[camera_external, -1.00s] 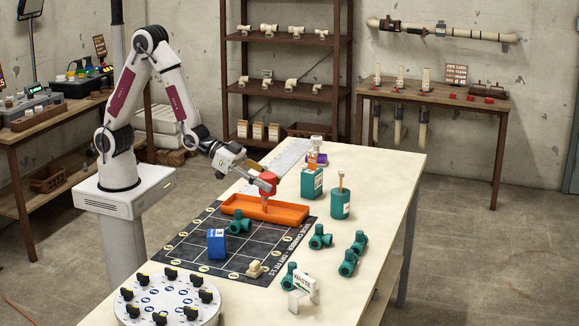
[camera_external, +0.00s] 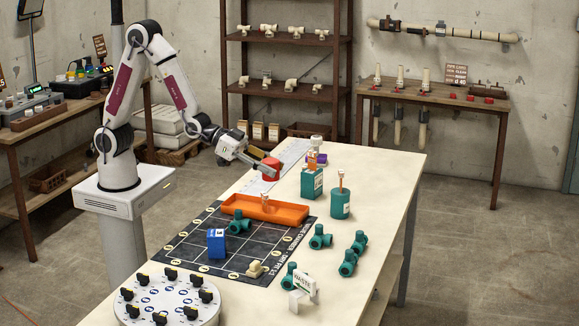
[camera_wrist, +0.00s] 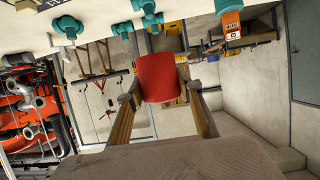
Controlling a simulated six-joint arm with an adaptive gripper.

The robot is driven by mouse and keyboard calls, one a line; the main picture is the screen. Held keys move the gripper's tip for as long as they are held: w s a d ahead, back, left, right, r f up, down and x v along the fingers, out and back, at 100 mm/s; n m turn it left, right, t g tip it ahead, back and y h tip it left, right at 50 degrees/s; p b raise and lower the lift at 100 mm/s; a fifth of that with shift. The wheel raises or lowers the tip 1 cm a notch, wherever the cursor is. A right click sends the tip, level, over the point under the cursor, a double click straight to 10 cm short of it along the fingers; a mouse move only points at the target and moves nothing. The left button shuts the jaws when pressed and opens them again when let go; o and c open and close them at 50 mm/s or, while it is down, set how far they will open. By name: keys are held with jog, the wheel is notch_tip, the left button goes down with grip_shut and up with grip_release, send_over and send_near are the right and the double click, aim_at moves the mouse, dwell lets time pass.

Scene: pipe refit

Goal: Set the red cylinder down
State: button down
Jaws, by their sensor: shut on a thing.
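My gripper (camera_external: 264,165) is shut on the red cylinder (camera_external: 271,169). It holds the cylinder above the far left part of the table (camera_external: 375,200), behind the orange tray (camera_external: 285,215). In the camera_wrist view the red cylinder (camera_wrist: 158,76) sits between the two fingers, one on each side. Its lower end seems clear of the table, but the exact gap cannot be told.
A teal box (camera_external: 311,184) and a teal cup (camera_external: 340,205) stand to the right. A dark grid mat (camera_external: 190,250) holds a blue box (camera_external: 216,243) and fittings. A pale sheet (camera_external: 290,154) lies at the back.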

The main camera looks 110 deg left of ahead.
jog(key=shift+w+r, duration=0.1)
jog(key=shift+r, duration=0.05)
jog(key=shift+w+a+r, duration=0.2)
jog(key=shift+w+a, duration=0.15)
jog(key=shift+w, duration=0.3)
jog(key=w+a+r+m+h, duration=0.1)
jog(key=w+a, duration=0.6)
jog(key=a, duration=0.2)
jog(key=w+a+r+m+h, duration=0.1)
jog(key=w+a+r, duration=0.1)
jog(key=w+a, duration=0.55)
jog(key=s+a+f, duration=0.2)
jog(key=a+f, duration=0.1)
jog(key=a, duration=0.6)
jog(key=s+a+f, duration=0.3)
jog(key=a, duration=0.6)
jog(key=s+a+f, duration=0.2)
jog(key=a+f, duration=0.1)
jog(key=a, duration=0.6)
jog(key=shift+s+f+h, duration=0.15)
jog(key=shift+f+h, duration=0.15)
jog(key=shift+f, duration=0.1)
notch_tip(320, 180, down, 6)
